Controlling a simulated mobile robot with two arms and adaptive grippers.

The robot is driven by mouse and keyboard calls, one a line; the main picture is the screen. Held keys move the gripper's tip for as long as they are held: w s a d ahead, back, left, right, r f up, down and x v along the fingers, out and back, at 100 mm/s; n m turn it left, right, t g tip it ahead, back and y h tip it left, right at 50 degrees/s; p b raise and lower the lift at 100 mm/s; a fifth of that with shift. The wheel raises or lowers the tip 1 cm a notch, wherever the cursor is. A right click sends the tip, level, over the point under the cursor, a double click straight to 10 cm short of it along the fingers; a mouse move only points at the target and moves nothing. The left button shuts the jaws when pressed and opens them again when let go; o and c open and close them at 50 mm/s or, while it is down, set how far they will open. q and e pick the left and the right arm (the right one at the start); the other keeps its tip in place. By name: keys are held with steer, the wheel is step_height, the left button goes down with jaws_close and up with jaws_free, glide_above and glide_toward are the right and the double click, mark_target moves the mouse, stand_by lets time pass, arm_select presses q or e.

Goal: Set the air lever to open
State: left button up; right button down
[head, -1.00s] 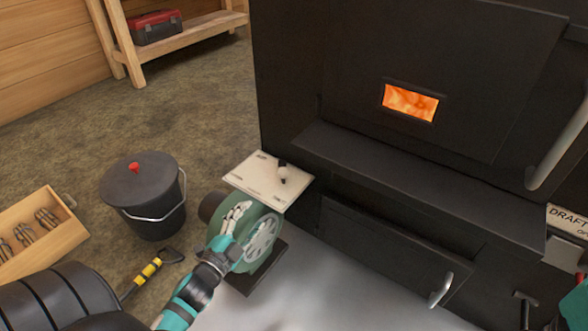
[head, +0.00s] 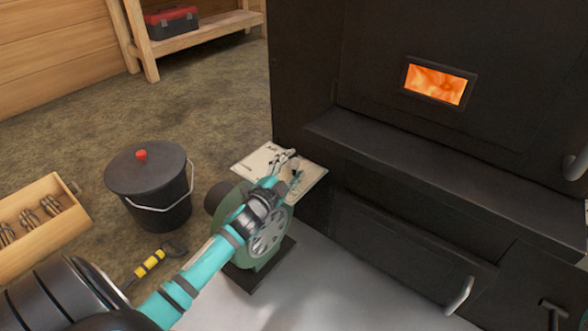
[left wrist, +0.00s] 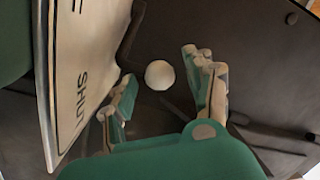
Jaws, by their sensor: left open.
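The air lever shows its pale round knob (left wrist: 160,75) in the left wrist view. Its cream plate (head: 252,164), fixed by the firebox's left corner, also shows at the left of that view, with the word SHUT readable. My left gripper (head: 289,167) is over the plate in the head view. Its fingers are open in the left wrist view, one on each side of the knob, with visible gaps. I cannot tell whether the knob lies at fingertip depth. The gripper hides most of the lever in the head view. My right gripper is not in view.
A green blower (head: 262,240) stands just below the plate, under my left arm. The black firebox (head: 420,180) with a glowing window fills the right. A lidded black bucket (head: 150,185), a wooden crate (head: 45,235) and a yellow-banded tool (head: 150,264) are on the floor at left.

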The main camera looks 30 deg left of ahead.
arm_select(q)
steer(key=shift+w+a, duration=0.1)
steer(key=shift+w, duration=0.8)
steer(key=shift+c, duration=0.3)
jaws_close()
